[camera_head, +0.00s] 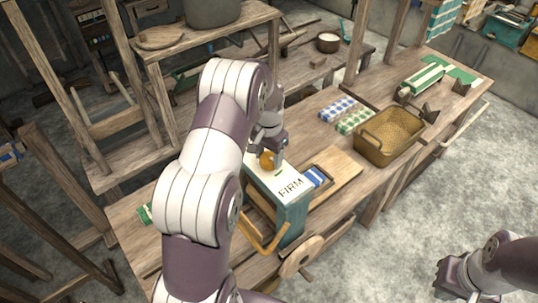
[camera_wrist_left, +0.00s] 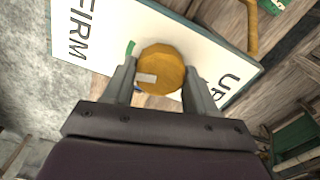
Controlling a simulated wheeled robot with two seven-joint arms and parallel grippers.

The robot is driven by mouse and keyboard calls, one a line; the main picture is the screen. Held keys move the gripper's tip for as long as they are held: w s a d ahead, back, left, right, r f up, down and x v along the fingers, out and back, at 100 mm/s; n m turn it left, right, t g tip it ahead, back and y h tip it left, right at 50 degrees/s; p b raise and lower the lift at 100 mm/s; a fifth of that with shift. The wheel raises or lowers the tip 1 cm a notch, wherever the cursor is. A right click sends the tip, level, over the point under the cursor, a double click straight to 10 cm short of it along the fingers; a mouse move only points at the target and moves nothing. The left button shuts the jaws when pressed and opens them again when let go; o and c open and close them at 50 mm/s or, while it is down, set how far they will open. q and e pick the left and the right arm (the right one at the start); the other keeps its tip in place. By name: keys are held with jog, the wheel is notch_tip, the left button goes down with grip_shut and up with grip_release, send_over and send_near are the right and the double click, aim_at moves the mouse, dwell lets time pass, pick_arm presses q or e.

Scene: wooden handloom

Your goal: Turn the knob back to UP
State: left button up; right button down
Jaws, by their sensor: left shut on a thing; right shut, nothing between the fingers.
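The round wooden knob (camera_wrist_left: 160,70) sits on a white panel (camera_wrist_left: 110,25) marked FIRM at one end and UP at the other. A pale mark on the knob lies toward its lower left in the left wrist view. In the head view the knob (camera_head: 267,160) is on top of the teal box (camera_head: 292,222), near its far end; UP is hidden there. My left gripper (camera_wrist_left: 160,78) is shut on the knob, a finger on each side. My right gripper (camera_head: 447,285) is at the lower right, away from the bench, and shut and empty.
The box stands on a wooden bench (camera_head: 340,222) beside a board with blue striped cloth (camera_head: 316,177). A wicker basket (camera_head: 388,140) and folded checked cloths (camera_head: 345,114) lie to the right. A wooden handle (camera_head: 268,240) and a round wooden wheel (camera_head: 301,257) are at the front.

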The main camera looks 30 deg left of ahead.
pick_arm(q)
jog(key=n, duration=0.4)
jog(key=shift+b, duration=0.35)
jog(key=n, duration=0.4)
jog(key=shift+n, duration=0.3)
jog(key=n, duration=0.3)
jog(key=shift+n+b, duration=0.3)
jog(key=shift+b, duration=0.1)
jog(key=n, duration=0.4)
jog(key=shift+n, duration=0.3)
jog(key=n, duration=0.3)
jog(key=shift+n+b, duration=0.3)
jog(key=n, duration=0.4)
jog(key=shift+w+n, duration=0.1)
jog(key=shift+n, duration=0.2)
jog(key=n, duration=0.4)
jog(key=shift+r, duration=0.1)
jog(key=shift+n, duration=2)
